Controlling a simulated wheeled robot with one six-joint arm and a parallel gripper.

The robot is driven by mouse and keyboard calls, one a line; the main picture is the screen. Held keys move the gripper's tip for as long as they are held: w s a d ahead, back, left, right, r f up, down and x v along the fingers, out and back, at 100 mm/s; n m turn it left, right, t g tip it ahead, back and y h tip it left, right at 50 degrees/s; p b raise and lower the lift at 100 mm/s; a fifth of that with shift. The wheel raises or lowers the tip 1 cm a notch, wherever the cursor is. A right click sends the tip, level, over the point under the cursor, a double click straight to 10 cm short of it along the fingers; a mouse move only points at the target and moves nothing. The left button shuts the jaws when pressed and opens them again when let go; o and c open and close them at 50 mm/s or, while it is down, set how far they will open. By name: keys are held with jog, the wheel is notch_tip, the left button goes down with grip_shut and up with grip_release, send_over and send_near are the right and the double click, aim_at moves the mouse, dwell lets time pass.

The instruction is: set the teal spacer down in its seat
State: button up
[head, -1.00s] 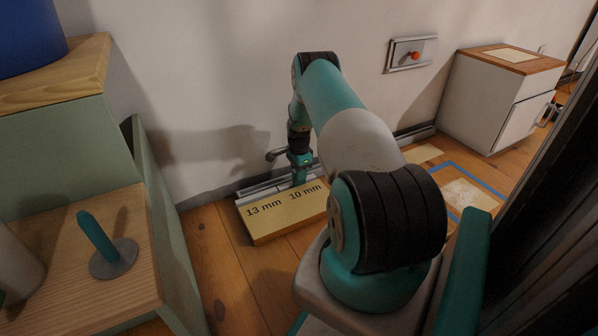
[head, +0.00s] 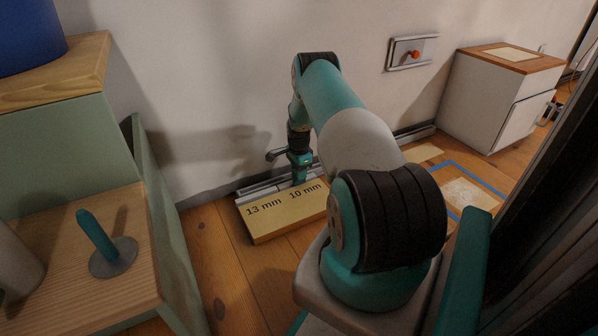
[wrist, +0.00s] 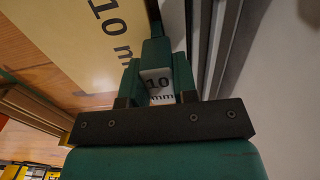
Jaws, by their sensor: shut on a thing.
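The teal spacer (wrist: 156,54) is between the fingers of my gripper (wrist: 157,82) in the wrist view. A pale face marked "10 mm" shows between the fingers. My gripper is shut on the spacer. In the head view my gripper (head: 300,178) points down at the back edge of a yellow board (head: 262,228), just behind its printed "10 mm" mark. A grey rail (head: 262,190) runs along the wall behind the board. The seat and the spacer's lower end are hidden, so I cannot tell whether they touch.
A wooden-topped green cabinet (head: 85,270) with a teal peg on a round grey base (head: 113,258) stands at the left. A white cabinet (head: 495,105) stands at the back right. A wall plate with an orange knob (head: 414,54) is above the rail. Blue tape (head: 462,170) marks the floor at right.

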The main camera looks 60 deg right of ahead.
jog(key=shift+f+b, duration=0.5)
jog(key=shift+f, duration=0.2)
dwell(0.3)
dwell(0.3)
jog(key=o, duration=1)
notch_tip(320, 180, up, 17)
jog(key=p, duration=1)
jog(key=shift+r, duration=0.2)
